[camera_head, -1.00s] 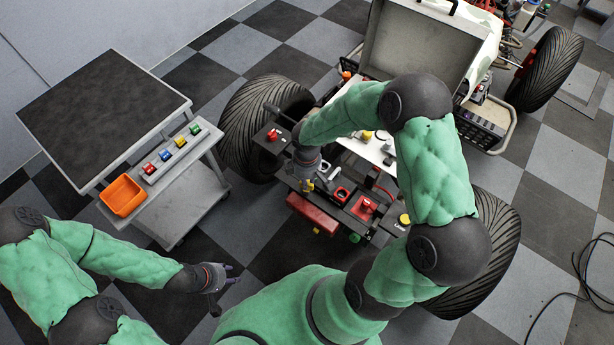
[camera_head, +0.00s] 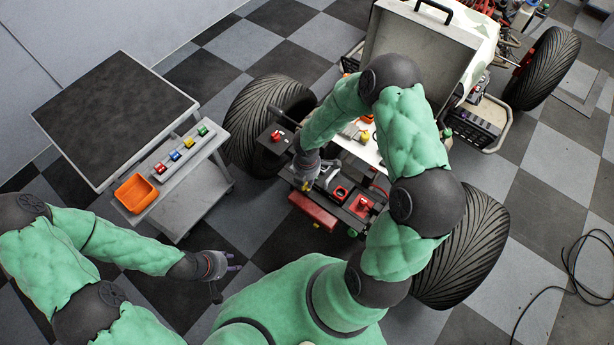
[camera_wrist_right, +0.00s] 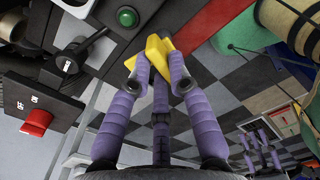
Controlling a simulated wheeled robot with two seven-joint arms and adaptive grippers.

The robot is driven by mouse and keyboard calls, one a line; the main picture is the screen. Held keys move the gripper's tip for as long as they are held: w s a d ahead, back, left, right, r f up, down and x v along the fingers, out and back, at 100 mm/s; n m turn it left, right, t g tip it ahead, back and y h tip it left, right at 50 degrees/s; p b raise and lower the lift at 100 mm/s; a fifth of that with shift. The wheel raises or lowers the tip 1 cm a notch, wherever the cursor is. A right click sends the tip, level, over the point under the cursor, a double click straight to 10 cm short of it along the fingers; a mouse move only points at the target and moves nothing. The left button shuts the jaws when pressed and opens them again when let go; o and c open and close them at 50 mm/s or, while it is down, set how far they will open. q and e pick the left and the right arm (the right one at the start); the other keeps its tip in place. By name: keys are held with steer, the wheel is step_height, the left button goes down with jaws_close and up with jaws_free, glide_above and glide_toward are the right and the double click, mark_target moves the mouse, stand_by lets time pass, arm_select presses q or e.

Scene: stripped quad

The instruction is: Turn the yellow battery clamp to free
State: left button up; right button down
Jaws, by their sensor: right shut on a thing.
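The yellow clamp handle (camera_wrist_right: 150,57) is between the fingers of my right gripper (camera_wrist_right: 160,82) in the right wrist view. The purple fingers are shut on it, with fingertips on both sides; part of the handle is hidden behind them. In the head view a small bit of yellow (camera_head: 306,186) shows below my right gripper (camera_head: 309,174), at the front left of the vehicle. My left gripper (camera_head: 230,268) is empty, with its fingers spread, over the floor between the cart and the vehicle.
A red switch (camera_wrist_right: 37,120) on a dark panel and a green button (camera_wrist_right: 127,16) are close by in the wrist view. The cart (camera_head: 112,115) with an orange bin (camera_head: 136,193) stands at left. The vehicle's tyre (camera_head: 265,120) is beside my right forearm. A cable lies on the floor at right.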

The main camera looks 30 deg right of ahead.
steer(key=shift+n+p, duration=0.8)
steer(key=shift+n, duration=0.7)
steer(key=c, duration=1.1)
jaws_free()
steer(key=shift+c, duration=0.2)
step_height(320, 180, up, 12)
